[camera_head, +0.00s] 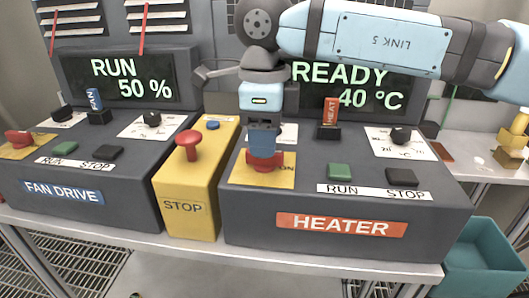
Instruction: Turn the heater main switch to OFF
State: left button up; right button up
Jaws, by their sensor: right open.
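The heater console (240,212) is the dark box at the right, with an orange HEATER label (341,226). Its main switch (284,160) is a red knob on a yellow plate (242,174) at the console's left front. My right gripper (263,156) points down right over this switch, with its fingertips at the knob. It is open, but its fingers hide most of the knob, so I cannot tell the handle's angle or whether they touch it. The heater display (366,84) reads READY, 40 °C. My left gripper is not in view.
A yellow STOP box (186,207) with a red mushroom button (188,145) stands just left of the heater console. The fan drive console (80,180) is further left. Green (339,171) and dark (402,177) buttons sit right of my gripper. A teal bin (483,260) is at lower right.

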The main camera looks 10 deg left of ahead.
jog(key=shift+f, duration=1.3)
grip_shut()
